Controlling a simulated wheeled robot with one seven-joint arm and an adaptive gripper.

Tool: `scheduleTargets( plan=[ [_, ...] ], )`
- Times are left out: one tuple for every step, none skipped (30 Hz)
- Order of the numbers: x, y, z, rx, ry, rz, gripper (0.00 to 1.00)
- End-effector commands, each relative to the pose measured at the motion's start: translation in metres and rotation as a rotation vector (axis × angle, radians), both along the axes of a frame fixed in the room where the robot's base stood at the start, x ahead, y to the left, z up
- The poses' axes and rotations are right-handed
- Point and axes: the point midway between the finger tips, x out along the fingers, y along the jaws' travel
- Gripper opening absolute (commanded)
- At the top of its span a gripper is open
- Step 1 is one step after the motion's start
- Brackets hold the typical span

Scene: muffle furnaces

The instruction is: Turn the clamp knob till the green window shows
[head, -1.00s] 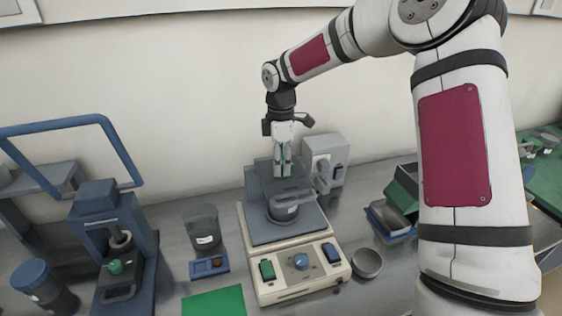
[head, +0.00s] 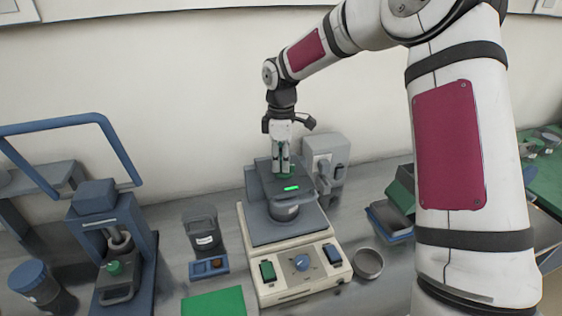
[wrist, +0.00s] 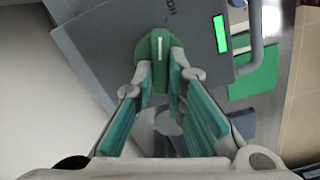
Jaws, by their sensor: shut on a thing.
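The clamp knob (wrist: 158,52) is green with a white line on it, on top of a grey clamp plate (wrist: 100,45). My gripper (wrist: 162,68) is shut on the knob from above, a finger on each side of it. In the head view my gripper (head: 284,172) points down at the plate, and the fingers partly hide the knob there. The window (wrist: 221,34) in the plate is bright green; it also shows lit green in the head view (head: 291,188). A dark round container (head: 284,211) sits under the plate on the cream machine (head: 290,288).
A blue-framed press (head: 125,240) stands at left. A dark jar (head: 202,230) and a small blue tray (head: 209,267) are left of the machine, above a green mat (head: 214,301). A round metal bowl (head: 368,262) is at its right.

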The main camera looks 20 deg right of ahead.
Motion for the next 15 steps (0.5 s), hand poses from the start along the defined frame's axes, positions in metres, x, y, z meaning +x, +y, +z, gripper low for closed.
scheduleTargets(
  plan=[
    [0.0001,0.0,0.0002,0.001,0.0,0.0,0.0],
    [0.0001,0.0,0.0002,0.001,0.0,0.0,0.0],
    [0.0002,-0.0001,0.0002,0.001,0.0,0.0,0.0],
    [0.0002,-0.0001,0.0002,0.001,0.0,0.0,0.19],
    [0.0002,-0.0001,0.0002,0.001,0.0,0.0,0.26],
    [0.0002,0.0,0.0002,0.001,0.0,0.0,0.33],
    [0.0002,-0.0001,0.0001,0.001,0.0,0.001,0.33],
    [0.0002,-0.0001,0.0001,0.001,0.0,0.001,0.33],
    [0.0002,-0.0001,0.0001,0.001,0.0,0.001,0.33],
    [0.0002,-0.0001,0.0001,0.001,0.0,0.001,0.33],
    [0.0002,-0.0001,0.0001,0.001,0.0,0.001,0.33],
    [0.0002,-0.0001,0.0,0.001,0.0,0.001,0.33],
    [0.0002,-0.0001,0.0,0.001,0.0,0.001,0.33],
    [0.0002,-0.0001,0.0001,0.001,0.0,0.001,0.33],
    [0.0002,-0.0001,0.0007,0.001,0.0,0.001,0.33]
  ],
)
